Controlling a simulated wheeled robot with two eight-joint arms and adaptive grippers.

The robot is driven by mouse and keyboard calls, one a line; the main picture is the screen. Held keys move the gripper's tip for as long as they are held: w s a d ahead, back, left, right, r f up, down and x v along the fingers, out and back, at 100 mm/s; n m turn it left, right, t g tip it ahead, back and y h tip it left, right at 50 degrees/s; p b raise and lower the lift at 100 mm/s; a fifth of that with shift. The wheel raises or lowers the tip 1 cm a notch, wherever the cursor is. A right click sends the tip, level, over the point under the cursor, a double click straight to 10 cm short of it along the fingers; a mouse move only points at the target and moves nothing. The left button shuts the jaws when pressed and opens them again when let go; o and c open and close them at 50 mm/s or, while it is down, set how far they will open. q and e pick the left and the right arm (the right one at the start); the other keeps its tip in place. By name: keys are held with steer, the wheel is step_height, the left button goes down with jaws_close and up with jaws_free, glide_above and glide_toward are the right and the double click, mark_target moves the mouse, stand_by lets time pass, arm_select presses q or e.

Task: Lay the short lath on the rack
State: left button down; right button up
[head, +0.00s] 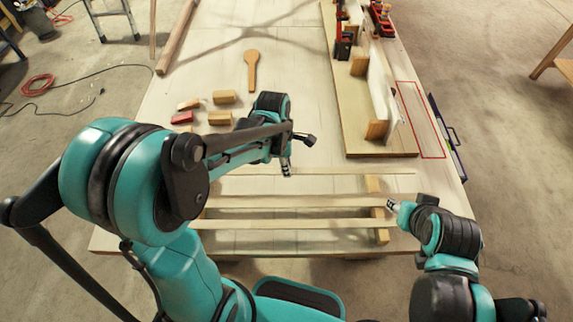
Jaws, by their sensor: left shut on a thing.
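The rack (381,236) is a pair of wooden bars near the table's front; its left bar is mostly behind my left arm. Pale laths run across it: a front lath (300,224), a middle lath (300,202) and a thin far one, apparently the short lath (350,171). My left gripper (287,171) is shut on the short lath near its middle. Whether that lath touches the rack is not clear. My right gripper (390,204) is at the right end of the middle lath; its fingers are too small to tell open from shut.
A bending form (380,153) with clamps and a bent white lath stands at the right. Beside it is a bare red-outlined rectangle (421,120). A wooden mallet (251,70) and several small blocks (222,97) lie at the back left. The table centre behind the laths is clear.

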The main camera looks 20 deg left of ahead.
arm_select(q)
steer(key=shift+f, duration=0.1)
steer(key=shift+d+f+b, duration=0.15)
steer(key=shift+f+b, duration=0.9)
steer(key=shift+f, duration=0.15)
steer(key=shift+d+f+b, duration=0.1)
steer(key=shift+f+b, duration=0.95)
steer(key=shift+f, duration=0.15)
steer(key=shift+f+b, duration=0.3)
steer(key=shift+f, duration=0.05)
steer(key=c, duration=1)
jaws_free()
steer(key=shift+c, duration=0.2)
steer(key=shift+r, duration=0.15)
steer(key=shift+a+r+p, duration=0.2)
steer(key=shift+r+p, duration=1)
steer(key=shift+r, duration=0.25)
steer(key=shift+a+r+p, duration=0.15)
steer(key=shift+r+p, duration=1.05)
steer(key=shift+r, duration=0.25)
